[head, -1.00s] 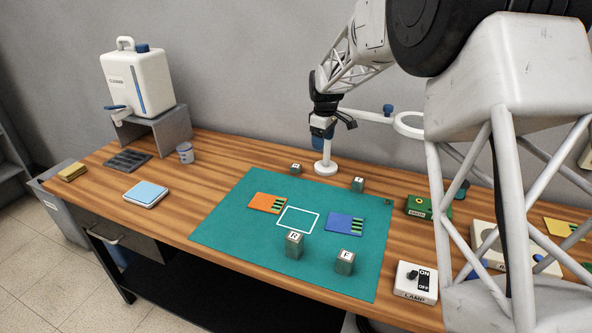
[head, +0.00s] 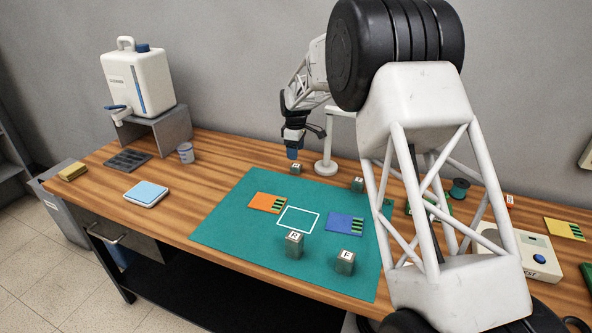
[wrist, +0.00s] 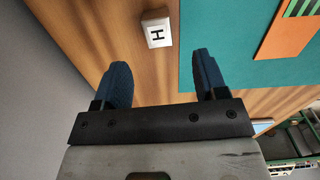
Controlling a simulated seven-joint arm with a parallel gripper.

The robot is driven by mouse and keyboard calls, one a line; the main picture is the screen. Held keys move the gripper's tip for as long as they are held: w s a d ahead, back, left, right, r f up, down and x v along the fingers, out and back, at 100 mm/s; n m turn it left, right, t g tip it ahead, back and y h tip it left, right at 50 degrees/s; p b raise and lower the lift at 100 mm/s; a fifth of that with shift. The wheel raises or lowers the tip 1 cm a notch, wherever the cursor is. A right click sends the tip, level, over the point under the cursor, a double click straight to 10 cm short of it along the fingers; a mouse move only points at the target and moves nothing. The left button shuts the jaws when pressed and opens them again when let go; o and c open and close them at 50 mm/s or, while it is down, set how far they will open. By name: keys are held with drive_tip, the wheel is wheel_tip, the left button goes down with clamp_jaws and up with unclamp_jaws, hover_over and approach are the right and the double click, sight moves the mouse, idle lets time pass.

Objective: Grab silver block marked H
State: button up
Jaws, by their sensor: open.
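The silver block marked H (wrist: 157,32) stands on the wooden bench just off the edge of the green mat. In the wrist view its white top with the black H lies ahead of and between my two blue fingertips. In the head view the small block (head: 295,169) sits at the back of the bench, close below my gripper (head: 292,153). In the wrist view my gripper (wrist: 161,75) is open and empty, with fingers apart and not touching the block.
The green mat (head: 230,232) holds an orange card (head: 265,202), a blue card (head: 340,222), and blocks marked R (head: 294,246) and F (head: 345,263). Another block (head: 358,184) stands near the mat's back edge. A white stand (head: 326,167) is right of my gripper.

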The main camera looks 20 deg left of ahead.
sight(296, 165)
drive_tip(key=shift+f, duration=1.3)
drive_tip(key=shift+w+f, duration=0.1)
drive_tip(key=shift+f, duration=2.5)
drive_tip(key=shift+c, duration=0.2)
drive_tip(key=c, duration=1)
drive_tip(key=shift+r, duration=0.1)
